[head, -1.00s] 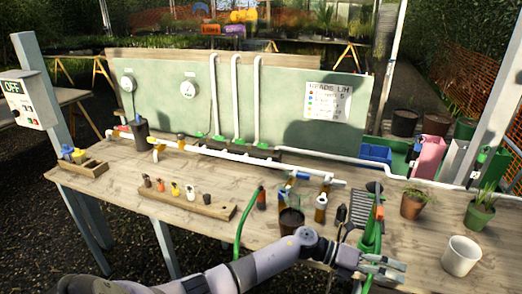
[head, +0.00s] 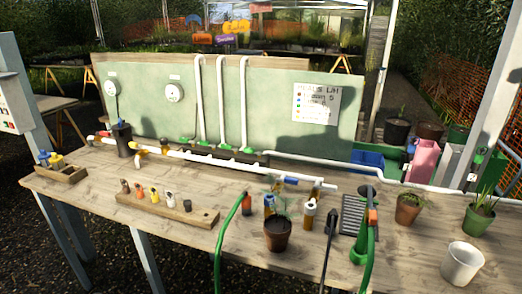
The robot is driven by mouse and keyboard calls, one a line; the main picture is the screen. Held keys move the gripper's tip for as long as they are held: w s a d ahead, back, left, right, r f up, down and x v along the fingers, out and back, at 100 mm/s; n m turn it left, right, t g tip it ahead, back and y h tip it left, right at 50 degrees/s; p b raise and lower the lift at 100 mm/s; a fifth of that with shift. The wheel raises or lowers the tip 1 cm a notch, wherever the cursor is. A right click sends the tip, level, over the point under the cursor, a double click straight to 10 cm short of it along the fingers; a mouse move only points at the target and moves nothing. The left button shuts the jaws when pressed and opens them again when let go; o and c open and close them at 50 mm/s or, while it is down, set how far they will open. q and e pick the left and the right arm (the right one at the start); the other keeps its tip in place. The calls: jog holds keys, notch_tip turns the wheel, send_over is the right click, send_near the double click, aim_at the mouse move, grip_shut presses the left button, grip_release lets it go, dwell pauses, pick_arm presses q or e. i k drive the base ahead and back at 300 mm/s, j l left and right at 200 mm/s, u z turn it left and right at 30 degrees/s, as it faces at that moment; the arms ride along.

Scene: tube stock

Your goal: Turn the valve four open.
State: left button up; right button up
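White pipes (head: 222,110) rise up the green back panel (head: 150,110), with several green fittings (head: 225,147) near their feet. A long white pipe (head: 215,159) runs along the wooden table and carries a blue part (head: 291,180) near its right end. Orange-yellow fittings (head: 142,151) sit toward its left end. I cannot read any number marking valve four, and I cannot tell the state of any valve. Neither of my grippers is in the head view.
A rack with small bottles (head: 165,208) lies at the front left. A potted plant (head: 277,235), green hoses (head: 228,235), a drain grate (head: 352,216), two more pots (head: 409,207) (head: 478,216) and a white cup (head: 462,264) stand toward the front and right. A sign (head: 316,104) hangs on the panel.

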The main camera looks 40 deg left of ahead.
aim_at(247, 149)
jog(key=i+u, duration=0.15)
jog(key=i, duration=0.3)
jog(key=i+l+u, duration=0.15)
jog(key=i, duration=0.25)
jog(key=i+l+u, duration=0.15)
jog(key=i, duration=0.3)
